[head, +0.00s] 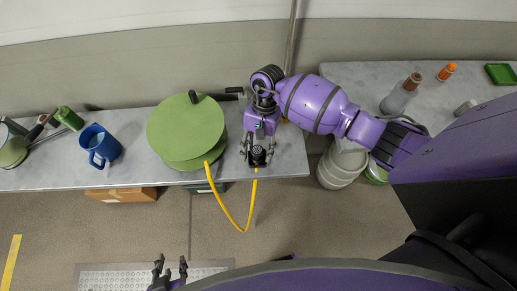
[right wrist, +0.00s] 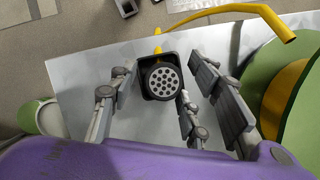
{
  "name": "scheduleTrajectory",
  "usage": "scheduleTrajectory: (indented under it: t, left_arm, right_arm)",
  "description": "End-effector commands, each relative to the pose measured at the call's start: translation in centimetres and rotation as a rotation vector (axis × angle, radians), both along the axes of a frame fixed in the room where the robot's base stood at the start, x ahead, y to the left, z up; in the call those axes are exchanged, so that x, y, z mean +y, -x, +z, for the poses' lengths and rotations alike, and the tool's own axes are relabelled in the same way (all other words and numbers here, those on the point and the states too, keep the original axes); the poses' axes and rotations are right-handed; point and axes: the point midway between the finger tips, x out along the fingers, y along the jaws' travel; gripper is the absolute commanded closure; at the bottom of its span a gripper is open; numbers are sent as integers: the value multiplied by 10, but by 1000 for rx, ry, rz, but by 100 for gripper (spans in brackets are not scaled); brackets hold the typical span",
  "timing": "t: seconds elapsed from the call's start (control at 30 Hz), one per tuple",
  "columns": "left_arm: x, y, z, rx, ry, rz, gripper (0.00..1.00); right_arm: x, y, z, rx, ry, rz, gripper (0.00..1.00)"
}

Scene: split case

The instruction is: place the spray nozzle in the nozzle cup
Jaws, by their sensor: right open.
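The spray nozzle (right wrist: 163,84) shows a round grey face with several holes. It sits inside the square black nozzle cup (right wrist: 146,88) in the right wrist view. In the head view the nozzle (head: 258,153) is a small dark shape at the bench's front edge. My right gripper (head: 257,160) is open, its fingers apart on either side of the nozzle and cup. A yellow hose (head: 235,225) hangs in a loop from the green reel (head: 187,130) up to the nozzle. My left gripper (head: 170,272) is open and empty, low in the head view, away from the bench.
A blue mug (head: 99,145) and several green-handled items stand left of the reel. A second bench (head: 350,75) on the right holds bottles (head: 398,97) and a green tray (head: 501,74). A metal keg (head: 340,167) stands in the gap between benches.

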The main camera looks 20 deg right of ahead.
Motion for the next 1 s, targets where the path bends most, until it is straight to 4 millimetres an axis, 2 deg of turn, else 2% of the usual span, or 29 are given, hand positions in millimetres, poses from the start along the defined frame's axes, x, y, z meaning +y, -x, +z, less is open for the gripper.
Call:
scheduleTrajectory:
  t: [0.4,0.53,0.73,0.93,1.0]
  left_arm:
    - [-2,-6,-4,-7,1,-6,69]
    - [-2,-5,-6,-4,1,-7,69]
    - [-2,-4,-7,0,0,-6,69]
    - [-1,-1,-7,3,-1,-6,69]
    - [-1,0,-8,5,-1,-4,69]
  right_arm:
    - [-19,-28,77,-5,2,2,56]
    - [-24,-34,96,-4,1,1,56]
    - [-27,-38,110,-2,1,0,56]
    - [-26,-38,112,-1,-1,-1,56]
    - [-20,-33,109,11,-22,-17,56]
